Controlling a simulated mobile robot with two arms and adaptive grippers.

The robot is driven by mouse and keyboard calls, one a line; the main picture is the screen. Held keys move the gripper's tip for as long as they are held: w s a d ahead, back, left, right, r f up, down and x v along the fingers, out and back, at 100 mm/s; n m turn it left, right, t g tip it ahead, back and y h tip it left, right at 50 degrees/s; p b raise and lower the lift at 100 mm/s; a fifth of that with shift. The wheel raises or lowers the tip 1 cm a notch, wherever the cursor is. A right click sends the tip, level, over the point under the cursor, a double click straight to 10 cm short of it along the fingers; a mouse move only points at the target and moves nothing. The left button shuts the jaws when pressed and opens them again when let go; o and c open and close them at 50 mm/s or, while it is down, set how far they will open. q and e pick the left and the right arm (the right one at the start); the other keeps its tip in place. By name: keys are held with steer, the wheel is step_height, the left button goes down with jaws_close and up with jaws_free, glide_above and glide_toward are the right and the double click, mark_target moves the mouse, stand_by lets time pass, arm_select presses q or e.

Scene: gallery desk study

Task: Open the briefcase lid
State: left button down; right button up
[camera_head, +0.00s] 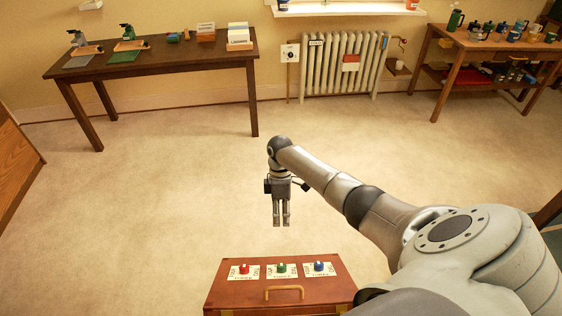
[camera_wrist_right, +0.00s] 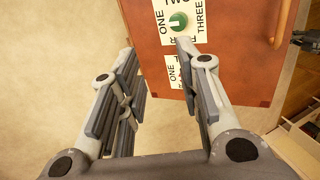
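The briefcase is a reddish-brown case (camera_head: 225,293) at the bottom centre of the head view, its lid shut. Its top carries a red knob (camera_head: 243,268), a green knob (camera_head: 282,268) and a blue knob (camera_head: 319,267) on white labelled dials. A tan handle (camera_head: 284,289) sits near the front edge. My right gripper (camera_head: 280,224) points down beyond the case's far edge, apart from it. In the right wrist view its fingers (camera_wrist_right: 156,47) are spread and empty, with the case (camera_wrist_right: 230,65), a green knob (camera_wrist_right: 178,21) and the handle (camera_wrist_right: 283,22) beyond. My left gripper does not show in the head view.
A dark table (camera_head: 160,62) with microscope-like items stands at the back left. A radiator (camera_head: 342,62) is on the back wall. A wooden table (camera_head: 480,42) with mugs is at the back right. The carpet (camera_head: 150,190) left of the case is clear.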

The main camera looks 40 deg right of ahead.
steer(key=v, duration=1.2)
